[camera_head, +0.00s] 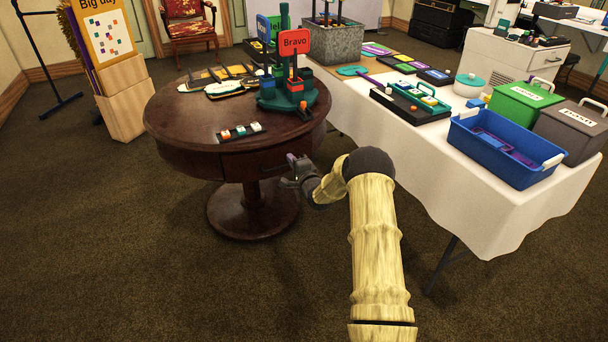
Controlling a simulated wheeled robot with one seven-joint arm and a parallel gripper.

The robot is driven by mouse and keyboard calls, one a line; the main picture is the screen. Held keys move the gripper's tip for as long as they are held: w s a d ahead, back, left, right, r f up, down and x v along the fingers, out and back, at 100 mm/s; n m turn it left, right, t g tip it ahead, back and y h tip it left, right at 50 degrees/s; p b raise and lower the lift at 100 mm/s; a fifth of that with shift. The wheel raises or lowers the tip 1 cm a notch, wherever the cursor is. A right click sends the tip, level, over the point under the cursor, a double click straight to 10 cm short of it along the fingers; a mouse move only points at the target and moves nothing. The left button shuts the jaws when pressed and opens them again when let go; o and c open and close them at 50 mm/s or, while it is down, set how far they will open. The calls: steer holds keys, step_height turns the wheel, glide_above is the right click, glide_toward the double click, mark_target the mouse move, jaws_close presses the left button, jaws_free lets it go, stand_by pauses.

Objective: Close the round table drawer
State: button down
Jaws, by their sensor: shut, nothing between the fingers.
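The round table (185,128) is dark polished wood on a thick pedestal and stands left of centre. Its drawer (262,163) is in the front right of the rim and looks close to flush; I cannot tell whether a small gap is left. My gripper (290,178) is just in front of the drawer's right part, at rim height. It is shut and holds nothing. I cannot tell whether it touches the drawer front. My pale arm reaches up from the bottom right of centre and hides a little of the floor and cloth.
On the round table stand a green rack with a red Bravo sign (295,42), a small block strip (240,132) and flat boards. A long white-clothed table (430,165) is close on the right, with a blue bin (500,160). The carpet in front is clear.

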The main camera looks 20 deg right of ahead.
steer(key=s+d+p, duration=0.1)
steer(key=s, duration=0.9)
steer(key=shift+s+d, duration=0.2)
steer(key=shift+s, duration=0.05)
steer(key=c, duration=1.5)
jaws_free()
steer(key=shift+a+r, duration=0.1)
steer(key=shift+a, duration=0.15)
steer(key=s+a+n+g, duration=0.1)
steer(key=a+r+n+g, duration=0.1)
steer(key=a+n, duration=0.1)
steer(key=s+a+r+n+g, duration=0.1)
steer(key=n+g, duration=0.1)
steer(key=shift+s+a+r, duration=0.25)
steer(key=shift+s+a, duration=0.05)
steer(key=shift+s, duration=0.05)
steer(key=s+a+r+n+g, duration=0.2)
steer(key=s+n+g, duration=0.1)
steer(key=s, duration=0.7)
steer(key=s+a+r+n+g+h, duration=0.1)
steer(key=s+n+g, duration=0.3)
steer(key=s, duration=0.7)
steer(key=s+a+r+n+g+h, duration=0.1)
steer(key=s+a+r+n+g, duration=0.3)
steer(key=s, duration=0.7)
steer(key=shift+s+n, duration=0.15)
steer(key=shift+n, duration=0.15)
steer(key=shift+s, duration=0.1)
